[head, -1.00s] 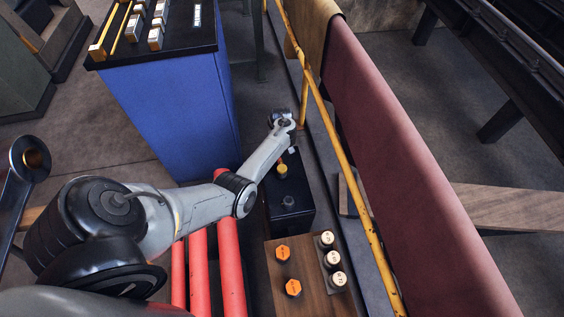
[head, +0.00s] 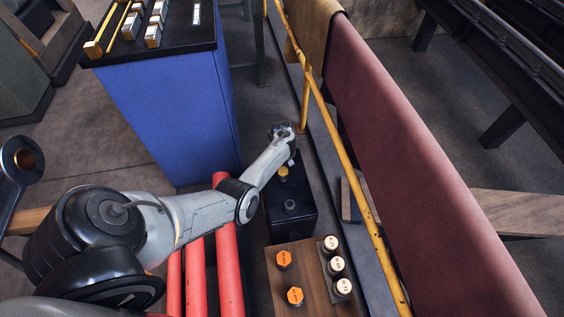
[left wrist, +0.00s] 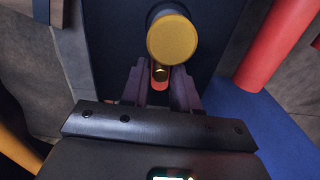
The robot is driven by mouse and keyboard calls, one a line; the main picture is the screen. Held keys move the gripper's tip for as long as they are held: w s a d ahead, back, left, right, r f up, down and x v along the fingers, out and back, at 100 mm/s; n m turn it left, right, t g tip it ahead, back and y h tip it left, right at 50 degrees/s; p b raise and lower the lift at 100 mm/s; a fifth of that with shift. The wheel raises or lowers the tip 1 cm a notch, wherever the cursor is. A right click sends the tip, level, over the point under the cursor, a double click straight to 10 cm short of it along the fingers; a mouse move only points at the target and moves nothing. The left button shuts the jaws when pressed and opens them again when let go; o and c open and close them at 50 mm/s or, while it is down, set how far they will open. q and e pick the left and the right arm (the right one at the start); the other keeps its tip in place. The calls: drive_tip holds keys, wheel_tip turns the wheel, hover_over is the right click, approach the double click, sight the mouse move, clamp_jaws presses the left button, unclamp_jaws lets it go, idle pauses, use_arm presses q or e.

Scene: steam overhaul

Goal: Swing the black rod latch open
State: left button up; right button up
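A black box (head: 290,224) stands on the floor in the middle of the head view, with a yellow cap (head: 283,174) and a dark knob (head: 290,206) on top. My left gripper (head: 281,131) is low at the box's far end, small and partly hidden by its own wrist. In the left wrist view, the left gripper (left wrist: 161,88) has its two fingers apart, just below the round yellow cap (left wrist: 172,39). A small orange-red piece with a brass tip (left wrist: 160,74) shows between the fingers; I cannot tell if they touch it. I cannot make out the black rod latch for certain. My right gripper is out of view.
A blue cabinet (head: 172,125) stands left of the arm, and red pipes (head: 230,265) run below it. A yellow rail (head: 345,160) and a maroon panel (head: 410,150) bound the right side. A wooden board (head: 312,290) with orange and white knobs lies in front.

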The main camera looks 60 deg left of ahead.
use_arm(q)
clamp_jaws()
drive_tip(key=shift+w+n, duration=0.1)
drive_tip(key=shift+n, duration=0.2)
drive_tip(key=shift+w+n+p, duration=0.25)
drive_tip(key=shift+n+p, duration=0.1)
drive_tip(key=shift+n, duration=0.45)
drive_tip(key=n, duration=0.3)
drive_tip(key=shift+w+f+n, duration=0.1)
drive_tip(key=shift+w+n, duration=0.2)
drive_tip(key=shift+w, duration=0.1)
drive_tip(key=n, duration=0.1)
drive_tip(key=n+b, duration=0.1)
drive_tip(key=n, duration=0.1)
drive_tip(key=w+n+b, duration=0.1)
drive_tip(key=shift+a+n, duration=0.3)
drive_tip(key=n, duration=0.1)
drive_tip(key=n+b, duration=0.2)
drive_tip(key=shift+w+a, duration=0.3)
drive_tip(key=shift+a, duration=0.05)
drive_tip(key=shift+n+b, duration=0.5)
drive_tip(key=shift+n, duration=0.1)
